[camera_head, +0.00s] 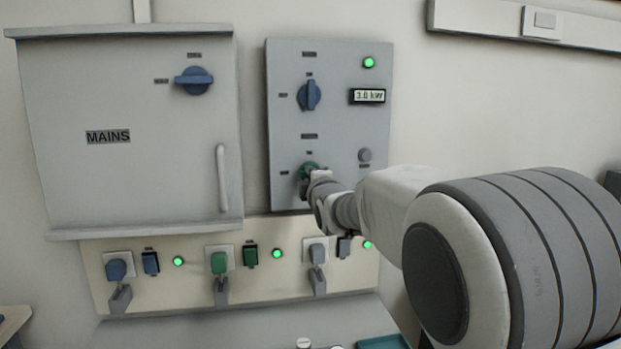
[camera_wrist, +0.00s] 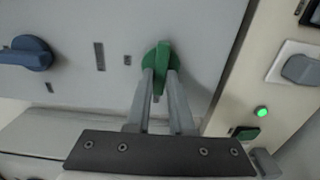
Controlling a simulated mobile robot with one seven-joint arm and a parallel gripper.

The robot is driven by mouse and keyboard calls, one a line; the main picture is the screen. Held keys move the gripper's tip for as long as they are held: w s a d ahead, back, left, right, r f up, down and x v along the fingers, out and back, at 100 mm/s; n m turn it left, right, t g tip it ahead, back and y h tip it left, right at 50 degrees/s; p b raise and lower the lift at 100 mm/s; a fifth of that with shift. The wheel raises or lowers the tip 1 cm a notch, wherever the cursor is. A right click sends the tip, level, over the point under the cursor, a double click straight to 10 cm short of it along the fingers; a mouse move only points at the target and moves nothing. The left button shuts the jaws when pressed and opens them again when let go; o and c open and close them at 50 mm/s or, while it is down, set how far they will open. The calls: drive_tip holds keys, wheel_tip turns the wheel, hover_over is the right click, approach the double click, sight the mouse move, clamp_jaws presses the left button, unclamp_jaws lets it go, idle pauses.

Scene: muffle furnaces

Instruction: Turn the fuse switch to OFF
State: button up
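A grey panel (camera_head: 330,130) carries an upper blue rotary switch (camera_head: 309,96) and a lower green rotary switch (camera_head: 307,168). Their labels are too small to read, so I cannot tell by text which is the fuse switch. The blue handle stands upright. My gripper (camera_wrist: 160,75) is at the green switch, with one finger on each side of its handle and little or no gap visible. The green handle (camera_wrist: 162,58) points along the fingers in the wrist view, crosswise to the blue handle (camera_wrist: 27,53). In the head view my gripper partly hides the green switch.
The panel shows a lit green lamp (camera_head: 369,62), a "3.0 kW" display (camera_head: 367,96) and a grey button (camera_head: 365,155). A MAINS cabinet (camera_head: 130,175) with a blue switch (camera_head: 194,80) and handle stands left. Below is a strip of plugs, sockets and lit lamps (camera_head: 178,261).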

drive_tip(key=o, duration=0.4)
drive_tip(key=shift+c, duration=0.2)
drive_tip(key=p+v, duration=0.2)
drive_tip(key=v, duration=1.5)
drive_tip(key=shift+s, duration=0.2)
drive_tip(key=shift+d, duration=0.1)
drive_tip(key=s+d+f+m+g+h, duration=0.2)
drive_tip(key=s+d+f+m+g, duration=0.25)
drive_tip(key=s+m, duration=0.3)
drive_tip(key=s+d+f+m+g+h, duration=0.1)
drive_tip(key=s+d+f+m+g, duration=0.2)
drive_tip(key=s+d+f+m, duration=0.45)
drive_tip(key=s+d+f+m+g+h, duration=0.2)
drive_tip(key=s+d+m+g, duration=0.15)
drive_tip(key=s+m, duration=0.45)
drive_tip(key=s+r+p, duration=0.1)
drive_tip(key=r+p, duration=0.9)
drive_tip(key=s+r+n+p, duration=0.1)
drive_tip(key=s+r+p, duration=0.1)
drive_tip(key=r+p, duration=0.8)
drive_tip(key=shift+s+n+g+p, duration=0.3)
drive_tip(key=shift+s+g+p, duration=0.05)
drive_tip(key=shift+g, duration=0.05)
